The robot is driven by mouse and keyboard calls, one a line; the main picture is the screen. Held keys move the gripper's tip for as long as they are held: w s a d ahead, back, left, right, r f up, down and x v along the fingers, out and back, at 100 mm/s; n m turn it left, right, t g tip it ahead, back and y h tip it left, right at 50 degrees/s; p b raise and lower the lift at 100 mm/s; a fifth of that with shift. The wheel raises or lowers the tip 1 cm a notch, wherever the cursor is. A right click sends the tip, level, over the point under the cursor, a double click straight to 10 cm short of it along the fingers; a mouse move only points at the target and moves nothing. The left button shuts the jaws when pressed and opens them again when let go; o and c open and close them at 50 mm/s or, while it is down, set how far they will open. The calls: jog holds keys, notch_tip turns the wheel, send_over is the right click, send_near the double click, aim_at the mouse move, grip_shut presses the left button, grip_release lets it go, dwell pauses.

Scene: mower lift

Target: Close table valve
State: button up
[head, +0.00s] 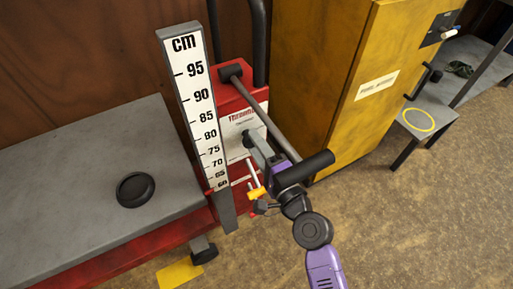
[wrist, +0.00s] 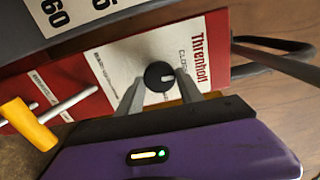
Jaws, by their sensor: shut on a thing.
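The table valve is a round black knob (wrist: 159,76) with a pale pointer mark. It sits on a white label panel printed "Threnholl" and "CLOSE", on the red lift column (head: 229,100). In the wrist view my gripper (wrist: 162,90) has one grey finger on each side of the knob and is shut on it. In the head view my gripper (head: 254,140) reaches the panel and mostly hides the knob. The pointer's exact setting is hard to read.
A centimetre scale (head: 194,105) stands left of the column. A bar (head: 260,108) and a yellow-handled lever (head: 257,193) are close to my gripper. The grey lift table (head: 70,180) holds a black round dish (head: 135,190). A yellow cabinet (head: 340,60) stands right.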

jog(key=shift+n, duration=0.3)
jog(key=o, duration=1.4)
jog(key=shift+s, duration=0.1)
jog(key=v, duration=0.7)
jog(key=shift+s+d, duration=0.25)
